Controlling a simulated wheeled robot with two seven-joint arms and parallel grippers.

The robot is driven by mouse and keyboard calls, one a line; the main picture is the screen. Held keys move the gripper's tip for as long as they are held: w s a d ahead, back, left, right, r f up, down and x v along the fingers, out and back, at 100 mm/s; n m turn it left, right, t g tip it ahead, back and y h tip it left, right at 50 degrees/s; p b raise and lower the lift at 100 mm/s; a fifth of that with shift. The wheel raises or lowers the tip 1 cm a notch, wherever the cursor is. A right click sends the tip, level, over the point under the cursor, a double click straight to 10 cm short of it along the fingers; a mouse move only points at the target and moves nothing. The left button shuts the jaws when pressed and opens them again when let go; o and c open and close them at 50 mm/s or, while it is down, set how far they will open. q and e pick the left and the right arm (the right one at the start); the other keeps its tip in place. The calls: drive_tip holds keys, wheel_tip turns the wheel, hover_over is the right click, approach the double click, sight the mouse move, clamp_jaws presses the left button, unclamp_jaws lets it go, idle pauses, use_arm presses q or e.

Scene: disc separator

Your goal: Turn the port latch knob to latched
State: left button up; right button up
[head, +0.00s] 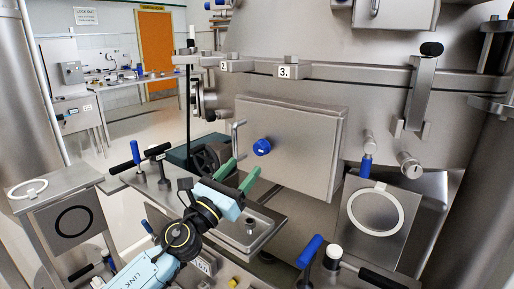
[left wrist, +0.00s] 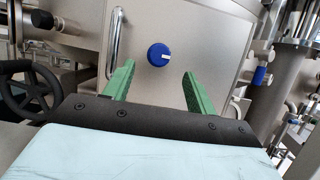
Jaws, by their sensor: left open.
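A round blue knob (head: 262,147) sits on the front of a closed steel box door. In the left wrist view the knob (left wrist: 159,55) shows a white pointer mark running roughly sideways to the right. My left gripper (head: 238,172) has green fingers and is below and to the left of the knob in the head view. In the left wrist view its fingers (left wrist: 152,86) are spread apart and empty, with the knob beyond them, between their lines. They appear apart from the knob. My right gripper is not in view.
A vertical bar handle (left wrist: 117,43) stands on the door left of the knob. A dark handwheel (head: 211,158) is left of the door. A steel tray (head: 275,222) lies below. Blue-handled levers (head: 310,251) and a white ring (head: 376,212) are at the lower right.

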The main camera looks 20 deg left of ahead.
sight(258, 150)
use_arm(q)
drive_tip(key=x, duration=0.7)
drive_tip(key=shift+w+d+r, duration=0.1)
drive_tip(key=shift+w, duration=0.05)
drive_tip(key=shift+c, duration=0.5)
drive_tip(key=c, duration=0.9)
